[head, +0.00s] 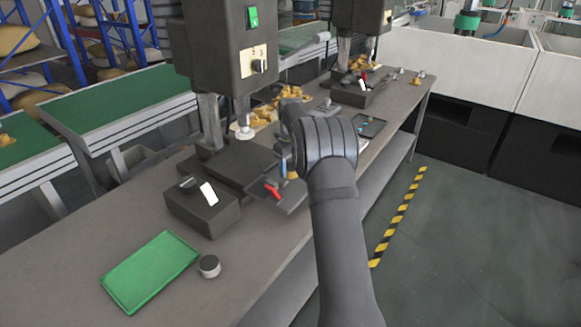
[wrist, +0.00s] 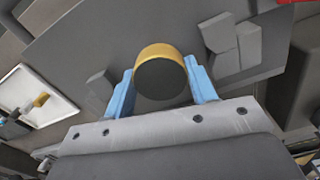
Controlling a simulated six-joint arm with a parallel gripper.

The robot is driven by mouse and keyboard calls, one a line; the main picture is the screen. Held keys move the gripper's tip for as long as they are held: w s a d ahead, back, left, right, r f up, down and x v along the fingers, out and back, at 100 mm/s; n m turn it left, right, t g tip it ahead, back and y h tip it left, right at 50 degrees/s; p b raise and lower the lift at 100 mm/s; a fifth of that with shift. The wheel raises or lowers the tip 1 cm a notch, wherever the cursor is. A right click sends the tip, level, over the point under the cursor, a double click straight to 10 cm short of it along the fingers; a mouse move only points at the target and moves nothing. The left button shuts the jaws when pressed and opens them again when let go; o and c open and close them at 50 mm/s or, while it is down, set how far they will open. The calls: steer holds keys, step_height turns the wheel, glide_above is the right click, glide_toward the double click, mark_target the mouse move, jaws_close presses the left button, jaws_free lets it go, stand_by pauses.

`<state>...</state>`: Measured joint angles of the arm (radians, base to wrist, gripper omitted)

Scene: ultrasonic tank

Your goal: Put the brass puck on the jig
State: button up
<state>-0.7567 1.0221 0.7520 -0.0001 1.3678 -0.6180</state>
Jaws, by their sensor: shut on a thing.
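The brass puck (wrist: 160,52) is held between the two blue fingers of my gripper (wrist: 162,88) in the wrist view; its dark flat face is toward the camera. In the head view my gripper (head: 286,168) is mostly hidden behind my own arm, with a little blue finger and a bit of brass showing. A grey plate with raised blocks, which looks like the jig (wrist: 130,30), lies behind the puck in the wrist view. In the head view its edge (head: 291,201) shows beside a red handle (head: 271,190). I cannot tell whether puck and plate touch.
A press (head: 225,45) stands over the bench just left of my gripper. A dark control box (head: 195,215), a green tray (head: 150,270) and a grey puck (head: 209,267) are nearer. A second press (head: 358,20) and brass parts (head: 268,107) are farther back.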

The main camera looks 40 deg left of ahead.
mark_target(291, 167)
steer(key=o, duration=1.5)
steer(key=shift+f, duration=0.1)
step_height(291, 167, up, 12)
steer(key=shift+r, duration=0.2)
steer(key=shift+f, duration=0.1)
steer(key=shift+f, duration=4.45)
steer(key=shift+f, duration=0.15)
